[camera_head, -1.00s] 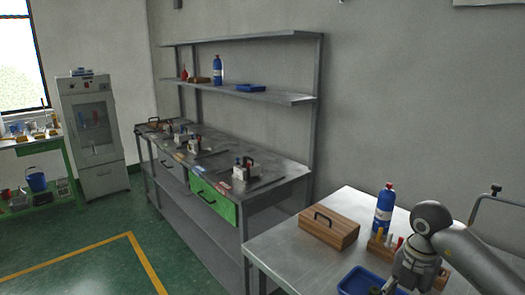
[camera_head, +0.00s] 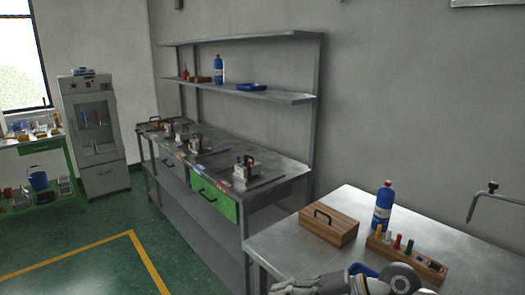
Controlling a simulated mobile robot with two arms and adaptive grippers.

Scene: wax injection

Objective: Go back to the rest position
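One arm of mine, which came in from the right a second ago, lies low along the bottom edge of the head view, over the front of the near table (camera_head: 460,240). I take it as my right arm. Its round grey joint and lighter links cover part of a blue tray (camera_head: 362,269). The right gripper is at the bottom edge, partly cut off, and its fingers cannot be made out. No held thing is visible. My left gripper is not in view.
On the near table stand a wooden box with a handle (camera_head: 328,226), a blue bottle (camera_head: 383,206) and a wooden rack (camera_head: 430,268) with coloured pieces. A grey workbench (camera_head: 275,170) with shelves is beyond. Green floor (camera_head: 70,272) is free at left.

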